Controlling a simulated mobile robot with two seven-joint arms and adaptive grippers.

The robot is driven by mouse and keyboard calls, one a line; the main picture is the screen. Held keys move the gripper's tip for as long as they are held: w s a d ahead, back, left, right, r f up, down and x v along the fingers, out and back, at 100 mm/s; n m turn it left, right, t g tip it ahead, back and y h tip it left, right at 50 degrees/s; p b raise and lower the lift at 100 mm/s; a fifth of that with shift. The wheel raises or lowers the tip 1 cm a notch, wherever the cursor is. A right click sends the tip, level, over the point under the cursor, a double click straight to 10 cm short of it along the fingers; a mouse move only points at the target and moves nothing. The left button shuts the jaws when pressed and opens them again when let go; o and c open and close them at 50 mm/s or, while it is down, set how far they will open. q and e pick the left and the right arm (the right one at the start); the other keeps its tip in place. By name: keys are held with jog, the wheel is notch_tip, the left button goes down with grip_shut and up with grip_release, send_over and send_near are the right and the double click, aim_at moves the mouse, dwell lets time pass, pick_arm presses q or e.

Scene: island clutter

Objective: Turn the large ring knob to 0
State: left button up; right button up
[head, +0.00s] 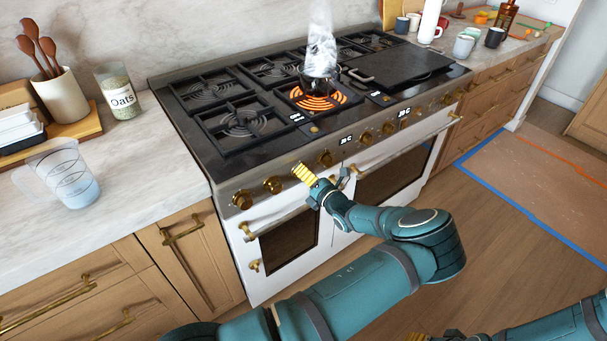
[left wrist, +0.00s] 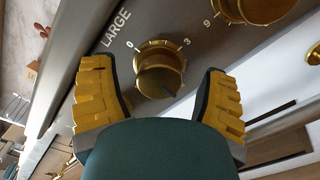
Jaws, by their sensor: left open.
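The large ring knob (left wrist: 160,68) is brass and shows in the left wrist view, under the word LARGE on the stove's front panel. A 0 is printed at its upper left and a 3 at its upper right. My left gripper (left wrist: 160,98) is open, with its yellow fingers on either side of the knob and gaps between them and it. In the head view my left gripper (head: 305,174) is at the front panel and hides the knob. The burner (head: 318,98) glows orange under a small dark steaming pot (head: 316,80). My right gripper (head: 430,337) is mostly cut off at the bottom edge.
Other brass knobs (head: 273,185) line the stove front, with another (head: 326,158) close right of my left gripper. An oven handle (head: 290,216) runs below. A measuring jug (head: 66,176) and oats jar (head: 119,92) stand on the left counter.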

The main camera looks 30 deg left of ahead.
pick_arm(q)
jog(key=shift+x, duration=0.75)
jog(key=shift+c, duration=0.2)
jog(key=c, duration=1.1)
jog(key=shift+c, duration=0.2)
jog(key=shift+n, duration=0.3)
